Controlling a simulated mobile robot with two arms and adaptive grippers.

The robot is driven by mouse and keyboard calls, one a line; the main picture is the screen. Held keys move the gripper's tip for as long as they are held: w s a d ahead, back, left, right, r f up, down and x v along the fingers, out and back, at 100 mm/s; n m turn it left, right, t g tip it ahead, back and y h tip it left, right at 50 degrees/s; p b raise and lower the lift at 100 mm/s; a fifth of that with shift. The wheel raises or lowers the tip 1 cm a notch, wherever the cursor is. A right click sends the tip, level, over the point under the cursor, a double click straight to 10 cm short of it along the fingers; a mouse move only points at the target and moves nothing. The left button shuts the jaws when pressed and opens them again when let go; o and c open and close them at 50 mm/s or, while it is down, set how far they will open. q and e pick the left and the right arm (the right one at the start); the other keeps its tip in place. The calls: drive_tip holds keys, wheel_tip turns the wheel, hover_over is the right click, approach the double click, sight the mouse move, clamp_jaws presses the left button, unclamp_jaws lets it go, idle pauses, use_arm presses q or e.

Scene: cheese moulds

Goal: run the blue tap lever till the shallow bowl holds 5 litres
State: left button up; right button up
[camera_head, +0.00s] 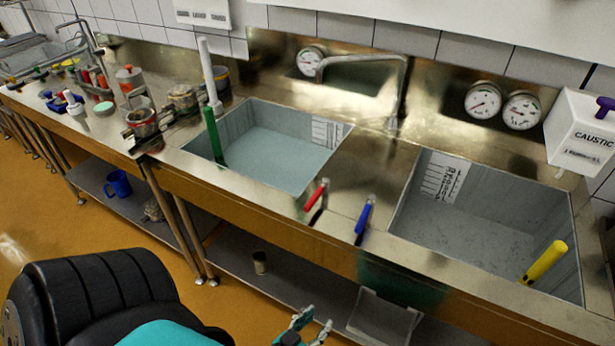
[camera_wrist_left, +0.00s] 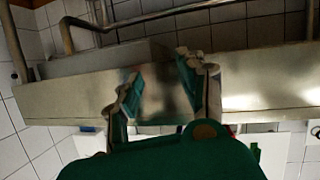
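The blue tap lever (camera_head: 364,217) stands on the front ledge of the steel sink unit, right of a red lever (camera_head: 316,197). A left bowl (camera_head: 222,130) and a right bowl (camera_head: 575,262) flank the levers. Each has a printed scale on its wall; I cannot tell which is shallower, nor read a water level. The tap spout (camera_head: 362,58) points left, over the left bowl's side. My left gripper (camera_head: 303,327) is low in front of the unit, below the levers and apart from them. Its fingers are spread and empty in the left wrist view (camera_wrist_left: 160,85). My right gripper is out of view.
A green pipe (camera_head: 214,136) stands in the left bowl, a yellow one (camera_head: 543,262) in the right. Dial gauges (camera_head: 483,100) are on the backsplash. A caustic box (camera_head: 583,130) hangs at right. A lower shelf (camera_head: 285,284) holds a tin (camera_head: 260,262) and a tub (camera_head: 383,318).

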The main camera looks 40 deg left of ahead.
use_arm(q)
drive_tip(key=shift+s+f+g, duration=0.3)
drive_tip(key=shift+f, duration=0.55)
